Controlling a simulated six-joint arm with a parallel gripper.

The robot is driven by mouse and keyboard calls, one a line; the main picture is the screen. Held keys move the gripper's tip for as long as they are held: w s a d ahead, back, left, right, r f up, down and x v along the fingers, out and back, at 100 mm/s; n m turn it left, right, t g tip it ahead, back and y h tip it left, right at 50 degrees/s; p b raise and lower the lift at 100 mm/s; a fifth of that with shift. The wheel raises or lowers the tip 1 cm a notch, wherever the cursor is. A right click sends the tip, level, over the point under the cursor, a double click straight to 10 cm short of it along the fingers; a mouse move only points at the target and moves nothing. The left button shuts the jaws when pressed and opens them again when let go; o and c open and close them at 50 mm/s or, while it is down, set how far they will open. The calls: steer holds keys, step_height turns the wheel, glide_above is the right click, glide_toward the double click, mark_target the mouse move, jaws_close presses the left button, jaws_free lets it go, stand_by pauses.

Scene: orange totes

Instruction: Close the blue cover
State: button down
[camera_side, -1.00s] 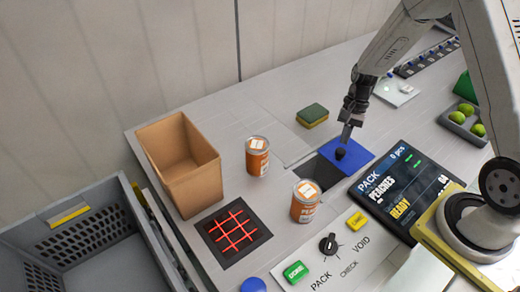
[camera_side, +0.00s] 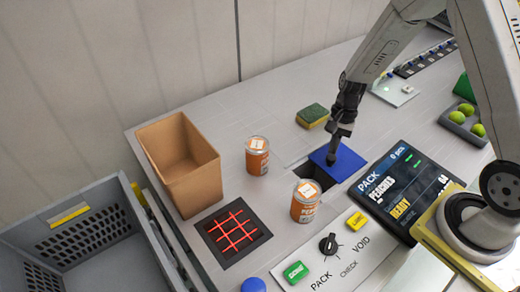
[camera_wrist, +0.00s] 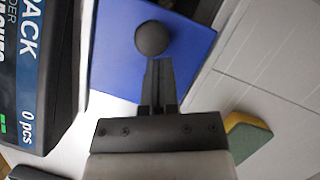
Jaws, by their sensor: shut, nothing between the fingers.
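The blue cover (camera_side: 345,162) is a flat square plate on the worktop. A dark opening (camera_side: 314,174) shows beside its left and front edges, so the plate lies over only part of it. A round dark knob (camera_side: 331,158) stands on the cover. In the wrist view the blue cover (camera_wrist: 115,62) fills the upper middle, with the knob (camera_wrist: 152,38) near its top. My gripper (camera_side: 334,148) is shut and empty. Its fingertips (camera_wrist: 160,62) are right at the knob's edge and appear to touch it, beside it rather than around it.
Two orange-labelled cans (camera_side: 257,155) (camera_side: 305,202) stand left and in front of the opening. A green-and-yellow sponge (camera_side: 312,116) lies behind the cover. A display screen (camera_side: 403,190) is at the right. An open cardboard box (camera_side: 180,165) stands at the left.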

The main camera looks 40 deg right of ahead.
mark_target(317, 159)
steer(key=a, duration=0.7)
steer(key=shift+s+a, duration=0.1)
steer(key=shift+a, duration=0.3)
steer(key=shift+w+d+r, duration=0.15)
steer(key=shift+w+d, duration=0.2)
steer(key=shift+d, duration=0.3)
steer(key=shift+w+d+r, duration=0.1)
steer(key=shift+w+d, duration=0.3)
steer(key=shift+d, duration=0.3)
steer(key=shift+w+d+r, duration=0.15)
steer(key=shift+w+d, duration=0.2)
steer(key=shift+d, duration=0.3)
steer(key=v, duration=0.9)
steer(key=shift+r, duration=0.2)
steer(key=s+a+r+n+t+h, duration=0.2)
steer(key=s+a+n+t+h, duration=0.1)
steer(key=s+n, duration=0.8)
steer(key=shift+a+r+n+t+h, duration=0.2)
steer(key=shift+n+t+h, duration=0.1)
steer(key=shift+n+t, duration=0.45)
